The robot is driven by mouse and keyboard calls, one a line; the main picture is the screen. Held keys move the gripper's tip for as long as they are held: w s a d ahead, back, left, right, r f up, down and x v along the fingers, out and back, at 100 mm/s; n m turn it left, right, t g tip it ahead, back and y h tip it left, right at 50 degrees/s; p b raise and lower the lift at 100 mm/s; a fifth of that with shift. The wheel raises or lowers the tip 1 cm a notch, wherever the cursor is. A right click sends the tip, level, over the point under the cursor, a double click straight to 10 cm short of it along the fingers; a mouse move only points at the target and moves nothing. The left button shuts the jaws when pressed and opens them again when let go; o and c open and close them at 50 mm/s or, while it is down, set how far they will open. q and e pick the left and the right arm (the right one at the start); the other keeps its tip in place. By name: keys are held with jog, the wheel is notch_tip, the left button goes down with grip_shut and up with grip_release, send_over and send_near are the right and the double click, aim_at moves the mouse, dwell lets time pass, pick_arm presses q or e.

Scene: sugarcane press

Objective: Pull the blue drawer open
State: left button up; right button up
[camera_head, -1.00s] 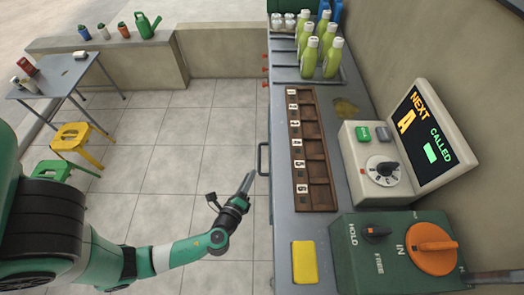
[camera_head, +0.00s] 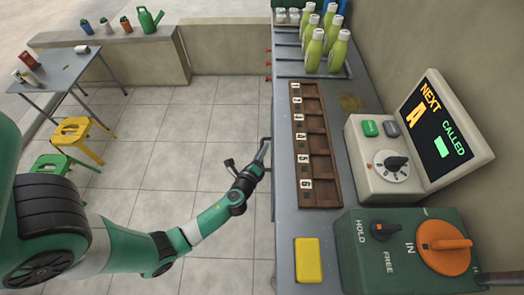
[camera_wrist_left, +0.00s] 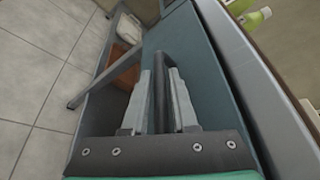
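The blue drawer's front (camera_wrist_left: 215,85) fills much of the left wrist view as a flat blue-teal panel on the counter's side. Its dark bar handle (camera_wrist_left: 160,90) runs between the two grey fingers of my left gripper (camera_wrist_left: 160,82). In the head view the handle (camera_head: 266,142) sticks out from the counter's left side, with my left gripper (camera_head: 262,155) at it. The fingers lie on both sides of the bar with little gap; I cannot tell whether they press on it. The drawer appears shut. My right gripper is not in view.
The grey counter (camera_head: 289,225) holds a brown numbered rack (camera_head: 322,150), green bottles (camera_head: 313,50), a yellow block (camera_head: 308,260), a display box (camera_head: 380,165) and a green control box (camera_head: 400,245). Tiled floor (camera_head: 200,130) left of the counter is clear. Stools and a table stand farther left.

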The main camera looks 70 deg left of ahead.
pick_arm(q)
grip_shut()
dwell(1.2)
